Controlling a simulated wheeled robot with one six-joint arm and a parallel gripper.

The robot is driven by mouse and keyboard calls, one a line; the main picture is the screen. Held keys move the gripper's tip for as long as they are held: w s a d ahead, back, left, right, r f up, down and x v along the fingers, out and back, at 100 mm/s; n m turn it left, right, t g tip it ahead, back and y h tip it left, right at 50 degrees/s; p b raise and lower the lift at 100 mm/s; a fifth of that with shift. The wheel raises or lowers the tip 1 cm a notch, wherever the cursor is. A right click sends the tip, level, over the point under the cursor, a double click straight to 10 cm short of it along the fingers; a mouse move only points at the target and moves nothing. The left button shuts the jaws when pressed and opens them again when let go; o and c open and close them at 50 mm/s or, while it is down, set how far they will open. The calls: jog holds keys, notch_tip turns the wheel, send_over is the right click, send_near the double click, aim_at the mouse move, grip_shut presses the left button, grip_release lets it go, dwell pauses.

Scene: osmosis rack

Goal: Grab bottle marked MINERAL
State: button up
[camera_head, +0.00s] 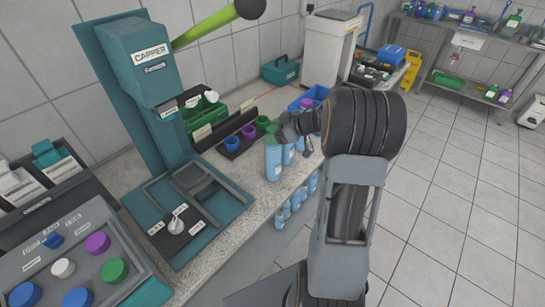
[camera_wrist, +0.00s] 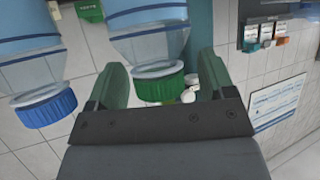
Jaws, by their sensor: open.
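In the wrist view, a clear bottle with a light-blue band and a green cap (camera_wrist: 160,88) appears cap-down between the green fingers of my gripper (camera_wrist: 163,78). The fingers are open, with a gap visible on each side of the cap. A similar bottle with a blue cap (camera_wrist: 45,108) is just left of the left finger. In the head view, my gripper (camera_head: 283,128) is at the tops of light-blue bottles (camera_head: 273,163) standing on the bench. No MINERAL marking is readable, so I cannot tell which bottle bears it.
A dark tray with coloured caps (camera_head: 240,143) and a blue bin (camera_head: 308,99) are close to my gripper on the bench. The teal CAPPER machine (camera_head: 150,70) stands left. More bottles (camera_head: 283,216) show along the bench front.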

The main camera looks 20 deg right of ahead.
grip_shut()
dwell(0.7)
